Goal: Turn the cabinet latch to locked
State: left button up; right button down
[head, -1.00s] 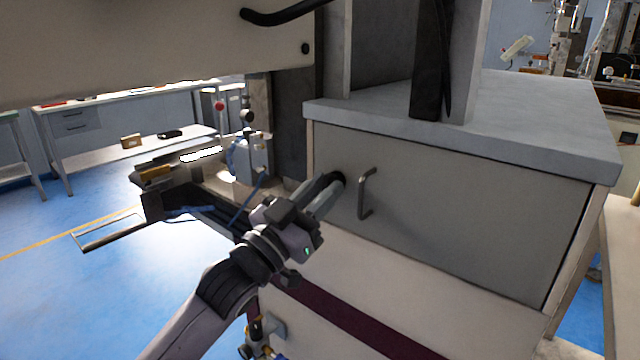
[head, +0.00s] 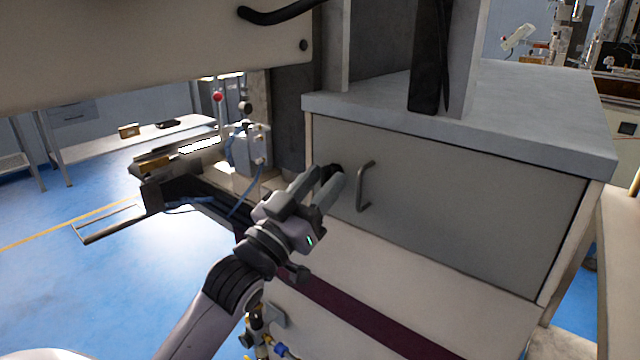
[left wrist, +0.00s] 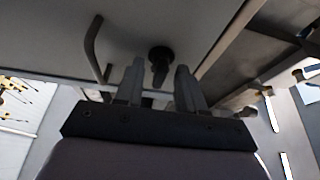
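The cabinet latch (head: 333,171) is a small black round knob near the upper left corner of the grey cabinet door (head: 470,215). It shows in the left wrist view (left wrist: 160,54) with a short lever pointing toward my gripper. My left gripper (head: 324,182) is open in front of the latch. In the left wrist view its two fingers (left wrist: 160,68) stand apart on either side of the lever, with no finger visibly pressing it. In the head view the fingers partly hide the latch. My right gripper is not in view.
A fixed bar handle (head: 364,186) stands out from the door just right of the latch. The cabinet's grey top (head: 540,110) overhangs the door. A machine arm with a wire frame (head: 110,222) and blue hoses lies to the left. Open blue floor is further left.

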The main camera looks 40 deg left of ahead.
pick_arm(q)
jog(key=shift+s+f, duration=0.35)
jog(key=shift+s, duration=0.2)
jog(key=shift+b+v, duration=0.6)
jog(key=shift+v, duration=2.35)
jog(key=shift+r, duration=0.15)
